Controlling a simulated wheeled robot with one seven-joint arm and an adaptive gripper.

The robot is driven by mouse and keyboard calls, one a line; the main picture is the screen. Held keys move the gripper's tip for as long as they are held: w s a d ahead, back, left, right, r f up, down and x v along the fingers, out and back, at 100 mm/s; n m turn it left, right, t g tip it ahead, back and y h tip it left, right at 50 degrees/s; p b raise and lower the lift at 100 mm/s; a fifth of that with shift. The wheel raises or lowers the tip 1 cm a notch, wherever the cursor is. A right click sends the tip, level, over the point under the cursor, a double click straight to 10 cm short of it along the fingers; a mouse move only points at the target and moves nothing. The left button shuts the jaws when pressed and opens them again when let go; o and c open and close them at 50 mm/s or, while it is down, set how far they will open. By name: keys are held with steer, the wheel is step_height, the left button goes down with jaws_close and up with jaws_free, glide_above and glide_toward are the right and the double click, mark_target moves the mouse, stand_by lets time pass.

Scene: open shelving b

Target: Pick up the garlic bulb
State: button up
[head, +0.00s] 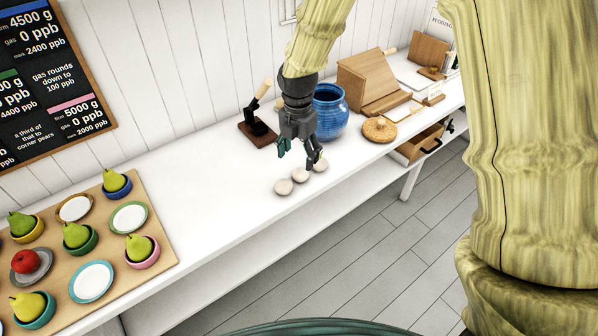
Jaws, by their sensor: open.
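Several small whitish rounded things lie in a row on the white counter near the middle of the head view; they look like garlic bulbs. The left garlic bulb (283,187) is clear of my gripper. The middle garlic bulb (300,175) lies just below the fingers. The right one (320,165) is partly hidden by a fingertip. My gripper (298,154) points down above them, open, with nothing seen between its fingers. I cannot tell its exact height over the bulbs.
A blue jar (330,113) stands close behind and right of my gripper. A dark wooden stand (257,133) is behind left. A round woven lid (379,130) and an open drawer (420,143) are right. A wooden board (155,240) with pears and bowls is left. The counter between is clear.

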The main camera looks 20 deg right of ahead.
mark_target(301, 168)
steer(key=shift+w+d+f, duration=0.1)
steer(key=shift+w+f, duration=0.05)
steer(key=shift+f, duration=0.7)
steer(key=shift+d+f, duration=0.1)
steer(key=shift+f, duration=0.4)
steer(key=f, duration=0.2)
steer(key=f+p, duration=0.1)
steer(key=shift+d, duration=0.25)
steer(key=shift+f, duration=0.7)
steer(key=shift+c, duration=0.4)
steer(key=c, duration=1)
